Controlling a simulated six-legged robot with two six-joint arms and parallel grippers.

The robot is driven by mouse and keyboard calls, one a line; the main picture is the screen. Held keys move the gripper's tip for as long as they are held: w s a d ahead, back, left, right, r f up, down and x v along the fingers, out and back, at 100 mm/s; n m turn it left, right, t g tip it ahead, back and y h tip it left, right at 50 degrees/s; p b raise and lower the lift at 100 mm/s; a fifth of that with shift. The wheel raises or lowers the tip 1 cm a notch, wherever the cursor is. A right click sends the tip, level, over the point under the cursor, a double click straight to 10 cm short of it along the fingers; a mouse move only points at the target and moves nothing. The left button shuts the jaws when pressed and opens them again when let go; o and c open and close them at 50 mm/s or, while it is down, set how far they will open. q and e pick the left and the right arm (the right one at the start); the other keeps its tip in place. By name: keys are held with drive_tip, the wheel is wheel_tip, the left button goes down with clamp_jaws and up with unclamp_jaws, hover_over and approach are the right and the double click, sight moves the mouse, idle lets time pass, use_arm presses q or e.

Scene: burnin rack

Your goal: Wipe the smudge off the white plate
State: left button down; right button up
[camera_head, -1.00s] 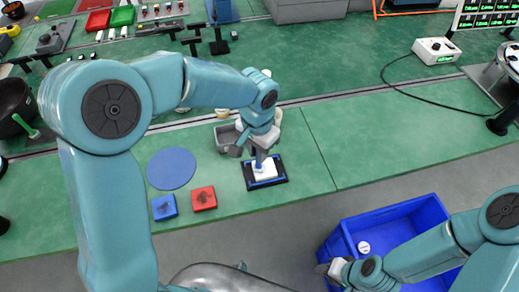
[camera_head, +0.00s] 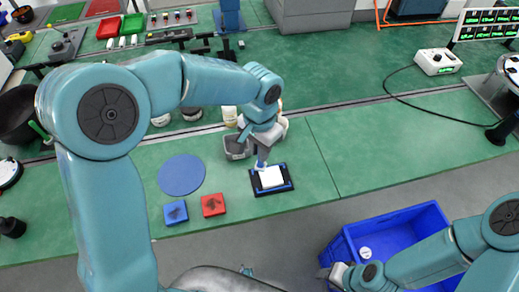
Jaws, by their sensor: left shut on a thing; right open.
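The white plate (camera_head: 272,178) lies in a black and blue frame (camera_head: 287,187) on the green bench. I see no smudge on its visible part, but it is small at this size. My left gripper (camera_head: 262,158) is at the plate's far left edge, shut on a small pale blue thing (camera_head: 260,165). That thing is mostly hidden by the gripper, and I cannot tell whether it touches the plate. My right gripper (camera_head: 331,275) is open, low beside the left wall of the blue crate.
A blue disc (camera_head: 181,175), a blue square (camera_head: 175,212) and a red square (camera_head: 213,205) lie left of the plate. A grey tray (camera_head: 236,147) stands behind it. The blue crate (camera_head: 425,213) with a white round thing (camera_head: 365,253) is in front. The bench right of the plate is clear.

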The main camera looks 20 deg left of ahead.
use_arm(q)
drive_tip(key=shift+r+p, duration=0.7)
drive_tip(key=shift+r, duration=0.6)
